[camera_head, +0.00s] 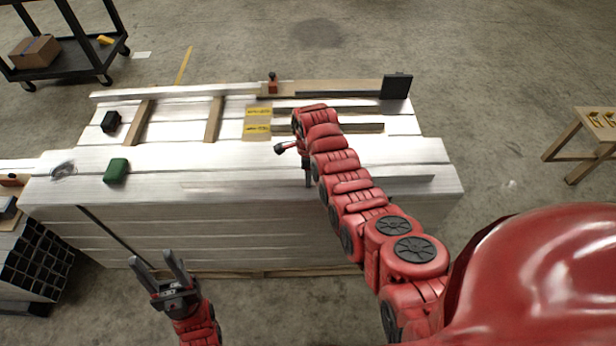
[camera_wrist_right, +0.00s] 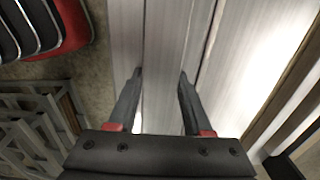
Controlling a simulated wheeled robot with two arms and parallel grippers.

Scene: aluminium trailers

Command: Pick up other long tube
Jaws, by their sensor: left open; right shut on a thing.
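A long silver aluminium tube (camera_head: 405,179) lies lengthwise along the front of the pale metal stack; its right end shows in the head view. My right gripper (camera_head: 308,184) reaches down over it, its fingers mostly hidden by my arm. In the right wrist view my right gripper (camera_wrist_right: 160,76) has one finger on each side of a long tube (camera_wrist_right: 158,100) and is shut on it. Another long silver tube (camera_head: 175,92) runs along the back edge of the stack. My left gripper (camera_head: 164,266) is open and empty, in front of the stack at lower left.
On the stack (camera_head: 250,240) are a green block (camera_head: 116,171), a black block (camera_head: 110,121), yellow labels (camera_head: 258,112) and a dark upright plate (camera_head: 396,85). A black cart (camera_head: 70,55) and a wooden stand (camera_head: 590,135) are apart on open floor.

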